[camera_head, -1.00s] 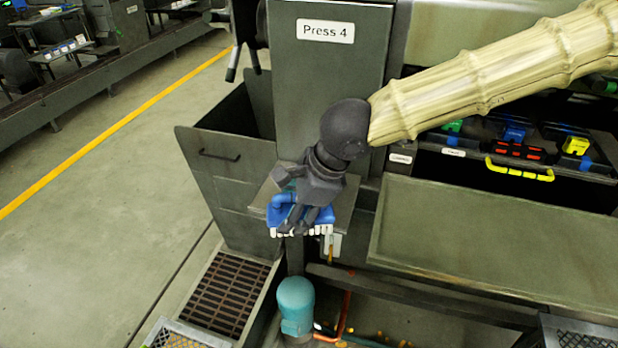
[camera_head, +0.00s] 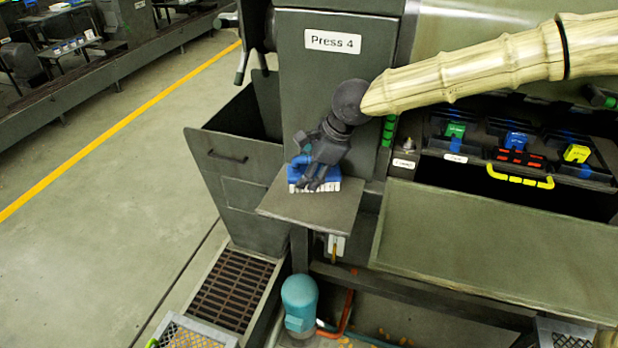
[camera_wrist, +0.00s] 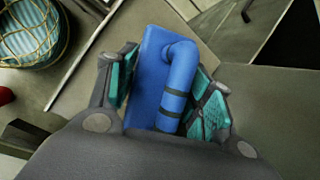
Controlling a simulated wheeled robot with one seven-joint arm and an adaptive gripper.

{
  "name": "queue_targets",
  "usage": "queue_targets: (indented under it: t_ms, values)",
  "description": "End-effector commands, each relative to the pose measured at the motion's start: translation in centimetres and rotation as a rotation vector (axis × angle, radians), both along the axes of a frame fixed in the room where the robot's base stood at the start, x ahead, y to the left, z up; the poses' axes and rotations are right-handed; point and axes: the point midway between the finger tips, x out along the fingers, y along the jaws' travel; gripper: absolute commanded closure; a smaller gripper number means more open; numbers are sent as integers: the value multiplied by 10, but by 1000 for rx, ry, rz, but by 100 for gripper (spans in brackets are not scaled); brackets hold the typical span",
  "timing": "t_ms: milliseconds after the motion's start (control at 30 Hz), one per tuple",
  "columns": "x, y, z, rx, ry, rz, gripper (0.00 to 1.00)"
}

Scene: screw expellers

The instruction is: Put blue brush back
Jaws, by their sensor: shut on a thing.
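My gripper (camera_head: 318,180) is shut on the blue brush (camera_head: 299,170), which has white bristles facing down. In the head view the brush is over the small flat grey shelf (camera_head: 312,214) on the front of Press 4; I cannot tell whether the bristles touch it. In the wrist view the brush's blue body and looped handle with dark bands (camera_wrist: 172,98) lie between the teal-padded fingers (camera_wrist: 160,95). Part of the brush is hidden by my gripper.
A sign reads Press 4 (camera_head: 332,41). An open grey bin (camera_head: 235,160) stands left of the shelf. Below are a floor grate (camera_head: 232,290) and a teal motor (camera_head: 299,302). To the right are a wide flat panel (camera_head: 480,240), a yellow handle (camera_head: 520,178) and green, blue and yellow blocks.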

Motion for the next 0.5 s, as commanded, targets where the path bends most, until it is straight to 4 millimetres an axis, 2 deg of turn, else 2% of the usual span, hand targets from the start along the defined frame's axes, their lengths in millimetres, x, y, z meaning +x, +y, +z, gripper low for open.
queue_targets:
  t_ms: [67, 300, 500]
  values:
    - [7, -1, 1, 0, 0, -1, 72]
    - [5, -1, -31, -2, 1, 1, 72]
    - [5, -1, -35, 1, -1, 0, 72]
